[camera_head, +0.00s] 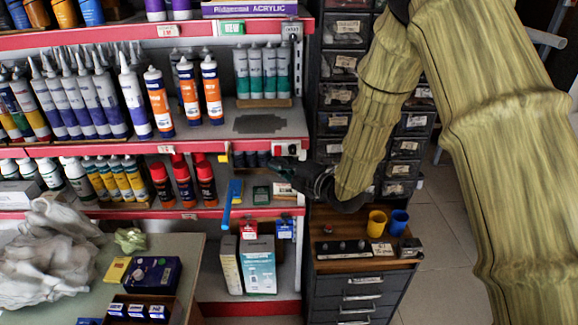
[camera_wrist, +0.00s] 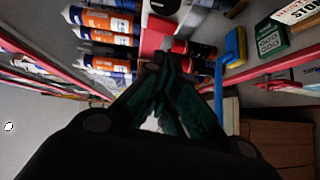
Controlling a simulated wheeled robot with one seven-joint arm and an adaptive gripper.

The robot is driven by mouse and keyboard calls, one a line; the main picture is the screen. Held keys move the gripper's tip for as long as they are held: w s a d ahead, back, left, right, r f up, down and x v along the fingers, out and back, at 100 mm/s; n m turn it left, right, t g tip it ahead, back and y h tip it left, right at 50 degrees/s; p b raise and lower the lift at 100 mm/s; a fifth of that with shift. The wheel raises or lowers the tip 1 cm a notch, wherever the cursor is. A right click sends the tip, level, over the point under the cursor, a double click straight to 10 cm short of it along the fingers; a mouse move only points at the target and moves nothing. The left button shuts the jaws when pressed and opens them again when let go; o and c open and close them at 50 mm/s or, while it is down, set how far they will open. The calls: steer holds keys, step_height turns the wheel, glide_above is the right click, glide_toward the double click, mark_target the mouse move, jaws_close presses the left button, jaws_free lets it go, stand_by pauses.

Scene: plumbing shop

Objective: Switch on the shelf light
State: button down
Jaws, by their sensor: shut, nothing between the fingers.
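A small white box with a dark and red face (camera_head: 290,149) is fixed at the right end of the middle shelf edge; it looks like a switch, but its on or off position is too small to read. My gripper (camera_head: 284,180) is just below it, in front of the lower shelf's right end. In the wrist view, the dark green fingers of my gripper (camera_wrist: 166,62) come together at the tips, with nothing held. A white plate with a dark round part (camera_wrist: 166,9) shows beyond the tips at the top edge. Contact with it is not visible.
A blue brush (camera_head: 229,203) hangs left of my gripper, near a green box (camera_head: 261,195). Red-capped cans (camera_head: 183,180) stand further left. A drawer cabinet (camera_head: 360,290) with yellow and blue cups stands at right. A table (camera_head: 188,250) is at lower left.

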mark_target(278, 151)
steer(key=w+p, duration=0.1)
steer(key=w, duration=0.1)
steer(key=shift+w+f, duration=0.15)
steer(key=shift+w, duration=0.25)
steer(key=shift+f+b, duration=0.15)
steer(key=shift+b, duration=0.2)
steer(key=shift+w+b, duration=0.25)
steer(key=shift+b, duration=0.5)
steer(key=shift+s, duration=0.1)
